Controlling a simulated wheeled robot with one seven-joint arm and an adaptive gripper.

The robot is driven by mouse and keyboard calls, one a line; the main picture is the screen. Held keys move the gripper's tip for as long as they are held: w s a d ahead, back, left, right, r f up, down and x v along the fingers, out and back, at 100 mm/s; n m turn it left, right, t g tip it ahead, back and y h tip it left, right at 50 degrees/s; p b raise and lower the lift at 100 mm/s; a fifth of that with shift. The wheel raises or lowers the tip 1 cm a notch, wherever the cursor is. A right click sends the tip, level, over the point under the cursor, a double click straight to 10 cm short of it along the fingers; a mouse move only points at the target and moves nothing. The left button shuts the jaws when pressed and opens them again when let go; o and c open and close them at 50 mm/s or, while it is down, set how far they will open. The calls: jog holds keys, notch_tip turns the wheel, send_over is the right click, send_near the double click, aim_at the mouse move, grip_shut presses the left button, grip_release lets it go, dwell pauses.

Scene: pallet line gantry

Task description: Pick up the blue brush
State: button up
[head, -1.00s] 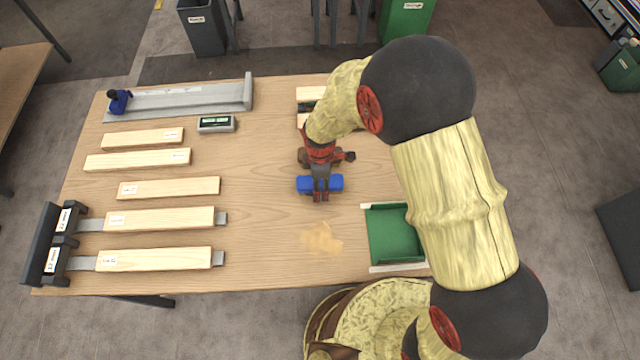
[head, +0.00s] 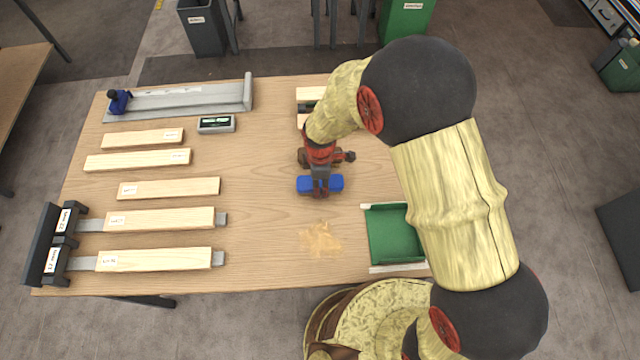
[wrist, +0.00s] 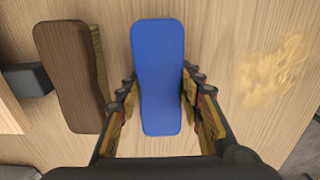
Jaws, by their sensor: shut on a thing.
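The blue brush (head: 334,184) is near the middle of the table, under my gripper (head: 320,191). In the wrist view the blue brush (wrist: 159,72) fills the space between the two fingers, its flat blue back facing the camera. My gripper (wrist: 160,92) is shut on its long sides, one finger on each. The bristles are hidden beneath the back. I cannot tell whether it touches the tabletop.
A brown brush (wrist: 66,75) lies close beside the blue one. Pale sawdust (head: 320,238) is on the table (head: 265,215). A green dustpan-like tray (head: 393,235) is to the right. Several labelled wooden boards (head: 169,188) and a grey display box (head: 216,124) are to the left.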

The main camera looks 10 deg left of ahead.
jog(key=shift+r, duration=0.5)
notch_tip(320, 180, up, 2)
jog(key=shift+r, duration=0.1)
jog(key=s+d+r+p, duration=0.2)
jog(key=s+r, duration=0.7)
jog(key=s, duration=0.4)
jog(key=shift+s+d+r, duration=0.35)
jog(key=shift+s+r, duration=0.05)
jog(key=o, duration=0.7)
jog(key=shift+c, duration=0.2)
jog(key=c, duration=0.4)
